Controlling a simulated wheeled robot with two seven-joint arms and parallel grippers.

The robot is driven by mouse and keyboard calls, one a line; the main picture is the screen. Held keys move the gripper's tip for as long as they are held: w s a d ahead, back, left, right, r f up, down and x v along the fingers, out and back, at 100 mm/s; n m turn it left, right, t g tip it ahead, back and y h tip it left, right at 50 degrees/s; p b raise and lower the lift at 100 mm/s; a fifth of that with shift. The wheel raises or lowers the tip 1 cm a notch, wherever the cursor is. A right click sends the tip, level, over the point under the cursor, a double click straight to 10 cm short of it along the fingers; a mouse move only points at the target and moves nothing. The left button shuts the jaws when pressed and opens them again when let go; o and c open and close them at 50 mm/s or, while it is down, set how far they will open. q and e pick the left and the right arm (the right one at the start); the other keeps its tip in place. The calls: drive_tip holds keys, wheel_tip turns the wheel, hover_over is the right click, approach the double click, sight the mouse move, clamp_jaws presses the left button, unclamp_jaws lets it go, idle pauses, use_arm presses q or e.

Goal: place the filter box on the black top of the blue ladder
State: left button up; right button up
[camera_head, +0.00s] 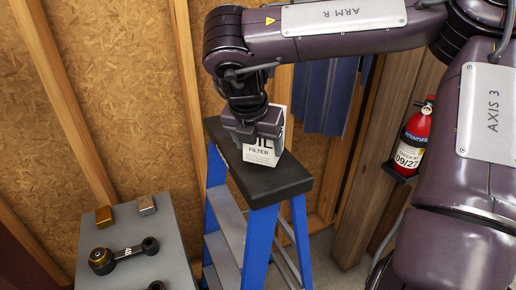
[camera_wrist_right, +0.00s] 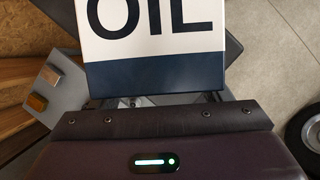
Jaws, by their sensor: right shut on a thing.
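The white filter box (camera_head: 262,152), with dark lettering, is in my right gripper (camera_head: 254,140) in the head view. The box is upright over the black top (camera_head: 285,185) of the blue ladder (camera_head: 259,240), toward its far part. Its lower edge looks at or very near the top surface; I cannot tell whether it touches. In the right wrist view the box (camera_wrist_right: 155,70) shows the letters OIL and a dark blue band, close in front of the gripper. The wrist view hides the fingertips. My left gripper is not in view.
A red fire extinguisher (camera_head: 413,138) hangs at the right. The near part of the ladder top is clear.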

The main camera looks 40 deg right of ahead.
drive_tip(key=shift+a+x, duration=0.2)
drive_tip(key=shift+x, duration=0.7)
drive_tip(key=shift+s, duration=0.1)
drive_tip(key=o, duration=0.8)
drive_tip(key=shift+f, duration=0.15)
drive_tip(key=o, duration=0.5)
